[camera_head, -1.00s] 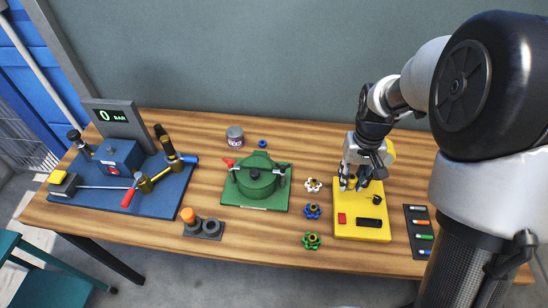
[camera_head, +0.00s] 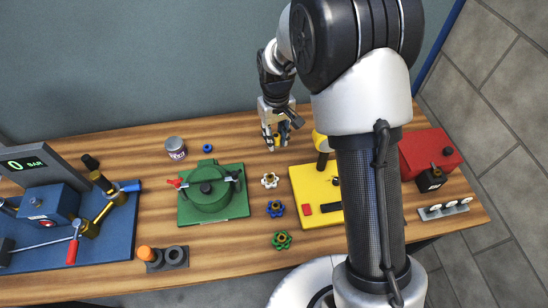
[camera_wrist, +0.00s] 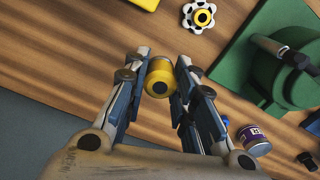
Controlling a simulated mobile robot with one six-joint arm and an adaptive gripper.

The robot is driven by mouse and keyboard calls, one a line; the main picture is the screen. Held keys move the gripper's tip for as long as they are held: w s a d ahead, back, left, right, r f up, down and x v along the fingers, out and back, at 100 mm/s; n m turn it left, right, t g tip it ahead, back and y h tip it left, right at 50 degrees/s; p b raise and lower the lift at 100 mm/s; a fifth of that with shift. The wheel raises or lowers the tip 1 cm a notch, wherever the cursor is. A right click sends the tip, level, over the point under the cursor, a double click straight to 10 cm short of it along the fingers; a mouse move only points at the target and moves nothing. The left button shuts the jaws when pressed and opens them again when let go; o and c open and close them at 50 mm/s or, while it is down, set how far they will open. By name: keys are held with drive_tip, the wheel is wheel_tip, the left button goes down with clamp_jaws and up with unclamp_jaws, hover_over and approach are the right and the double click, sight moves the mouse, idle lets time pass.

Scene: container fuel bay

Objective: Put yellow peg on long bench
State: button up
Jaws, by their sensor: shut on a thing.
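The yellow peg (camera_wrist: 160,77) is between my gripper's fingers in the wrist view, with a grey band at one end. It shows as a small yellow spot in the head view (camera_head: 277,142). My gripper (camera_head: 275,140) is shut on it, over the back part of the long bench (camera_head: 225,243), left of the yellow base and behind the white handwheel. The bench has a striped wooden top, bare around the peg. I cannot tell whether the peg touches the wood.
The yellow base (camera_head: 310,190) stands to the right, partly hidden by my arm. A white handwheel (camera_head: 270,180), a green plate with a round lid (camera_head: 222,211), a tin (camera_head: 176,148) and a blue ring (camera_head: 208,148) are to the left. A red box (camera_head: 428,150) is far right.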

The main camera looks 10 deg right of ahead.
sight(276, 162)
wheel_tip(276, 162, down, 10)
drive_tip(key=shift+r+b, duration=0.15)
drive_tip(key=shift+b, duration=0.75)
drive_tip(key=shift+r, duration=0.1)
drive_tip(key=o, duration=0.6)
drive_tip(key=shift+f, duration=0.25)
drive_tip(key=o, duration=0.5)
drive_tip(key=shift+c, duration=0.2)
drive_tip(key=shift+r, duration=0.1)
